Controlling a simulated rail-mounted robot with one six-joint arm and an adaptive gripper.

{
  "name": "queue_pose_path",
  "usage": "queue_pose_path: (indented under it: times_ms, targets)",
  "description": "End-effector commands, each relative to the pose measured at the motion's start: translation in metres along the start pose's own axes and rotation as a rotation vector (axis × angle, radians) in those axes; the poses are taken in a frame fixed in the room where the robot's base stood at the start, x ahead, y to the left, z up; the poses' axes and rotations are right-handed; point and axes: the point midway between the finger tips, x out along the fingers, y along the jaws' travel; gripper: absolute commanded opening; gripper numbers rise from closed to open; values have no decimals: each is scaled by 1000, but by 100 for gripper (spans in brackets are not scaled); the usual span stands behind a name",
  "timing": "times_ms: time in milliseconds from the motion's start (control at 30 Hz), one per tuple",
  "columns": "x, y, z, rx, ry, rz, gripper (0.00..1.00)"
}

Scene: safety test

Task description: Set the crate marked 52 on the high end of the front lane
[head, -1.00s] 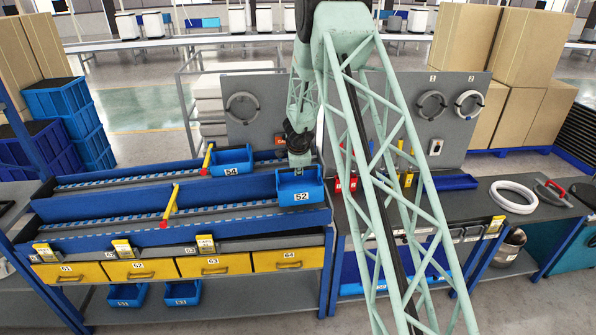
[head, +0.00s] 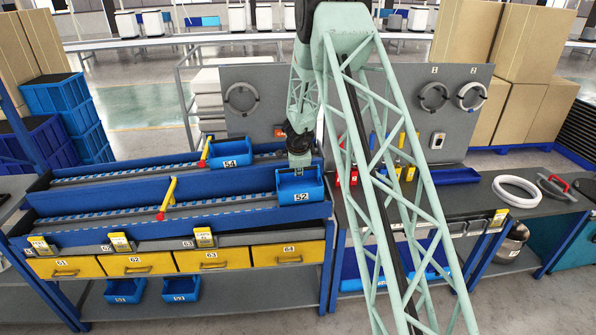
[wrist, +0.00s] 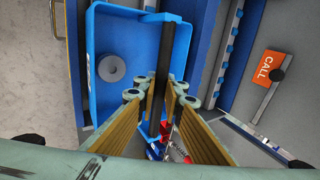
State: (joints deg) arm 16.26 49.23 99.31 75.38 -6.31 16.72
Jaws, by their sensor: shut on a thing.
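The blue crate marked 52 (head: 314,194) is at the right end of the front lane (head: 110,222). My gripper (head: 299,168) is above its back side. The crate looks about level. I cannot tell whether its bottom touches the lane. A yellow lever with a red tip (head: 168,196) stands at the front lane, left of the crate.
A blue crate marked 54 (head: 231,150) sits on the rear lane, with another yellow lever (head: 205,150) at its left. Yellow drawers (head: 210,259) are below the lanes. A grey panel (head: 250,115) stands behind. An orange CALL sign (wrist: 267,70) shows in the wrist view.

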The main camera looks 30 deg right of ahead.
Motion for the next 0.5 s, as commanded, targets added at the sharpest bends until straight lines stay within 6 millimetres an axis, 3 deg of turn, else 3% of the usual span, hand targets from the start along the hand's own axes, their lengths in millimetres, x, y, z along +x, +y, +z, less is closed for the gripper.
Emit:
queue_pose_path:
  times_ms: [500]
  targets:
    - [12,7,1,0,0,-1,0]
